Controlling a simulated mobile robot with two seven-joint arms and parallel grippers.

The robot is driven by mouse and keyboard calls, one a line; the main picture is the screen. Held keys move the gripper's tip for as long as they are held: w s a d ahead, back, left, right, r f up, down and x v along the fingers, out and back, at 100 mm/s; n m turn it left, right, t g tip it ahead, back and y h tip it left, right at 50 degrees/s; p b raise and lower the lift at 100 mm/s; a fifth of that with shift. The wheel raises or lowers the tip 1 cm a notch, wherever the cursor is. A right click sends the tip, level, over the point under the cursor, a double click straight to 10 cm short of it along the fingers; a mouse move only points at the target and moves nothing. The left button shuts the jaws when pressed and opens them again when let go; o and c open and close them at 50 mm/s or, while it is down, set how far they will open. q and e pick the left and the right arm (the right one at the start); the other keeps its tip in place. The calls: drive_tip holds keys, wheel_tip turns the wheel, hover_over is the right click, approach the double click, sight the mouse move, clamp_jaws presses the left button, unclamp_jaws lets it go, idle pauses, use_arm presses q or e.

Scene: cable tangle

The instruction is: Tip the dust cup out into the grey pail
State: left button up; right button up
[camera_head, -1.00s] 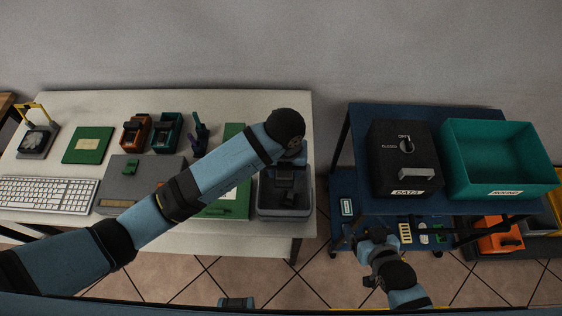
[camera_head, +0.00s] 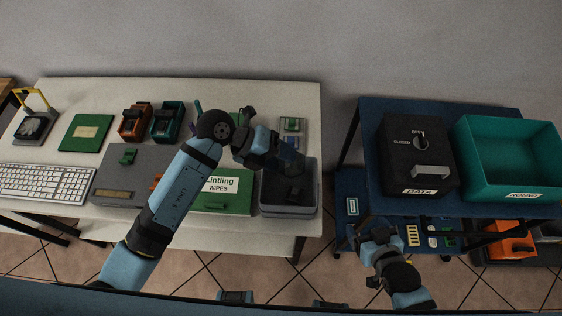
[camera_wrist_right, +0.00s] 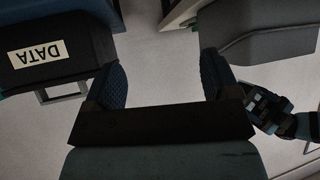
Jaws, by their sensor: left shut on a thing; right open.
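The grey pail (camera_head: 290,211) stands at the right end of the white table, with dark stuff visible inside it. My left gripper (camera_head: 284,152) is over the pail's back part, coming in from the left, and is shut on the dust cup (camera_head: 292,162). The cup looks smoky and see-through and appears tilted over the pail; its mouth is hard to make out. My right gripper (camera_head: 376,242) is open and empty in front of the blue cart. Its two fingers are spread in the right wrist view (camera_wrist_right: 162,78).
The blue cart (camera_head: 362,150) on the right carries a black DATA box (camera_head: 414,150) and a teal bin (camera_head: 508,165). A gap separates table and cart.

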sight(278, 165)
use_arm(q)
drive_tip(key=f+h+b, duration=0.1)
drive_tip(key=h+b, duration=0.2)
drive_tip(key=b, duration=0.1)
drive_tip(key=f+h+b, duration=0.1)
drive_tip(key=h+b, duration=0.1)
drive_tip(key=b, duration=0.3)
drive_tip(key=a+f+h+b, duration=0.1)
drive_tip(key=h+b, duration=0.2)
drive_tip(key=b, duration=0.2)
drive_tip(key=shift+f+h, duration=0.15)
drive_tip(key=shift+h, duration=0.15)
drive_tip(key=shift+h+b, duration=0.7)
drive_tip(key=shift+b, duration=0.05)
use_arm(e)
wheel_tip(278, 165, down, 14)
drive_tip(key=w+a, duration=0.1)
drive_tip(key=shift+a+m+g, duration=0.25)
drive_tip(key=shift+m+g, duration=0.05)
drive_tip(key=shift+a+r, duration=0.1)
drive_tip(key=shift+a, duration=0.05)
drive_tip(key=shift+s, duration=0.1)
drive_tip(key=shift+s+d+f, duration=0.2)
drive_tip(key=shift+d+f, duration=0.1)
drive_tip(key=shift+f, duration=0.05)
drive_tip(key=shift+w+a+r, duration=0.25)
drive_tip(key=shift+w+r, duration=0.05)
drive_tip(key=shift+w, duration=0.1)
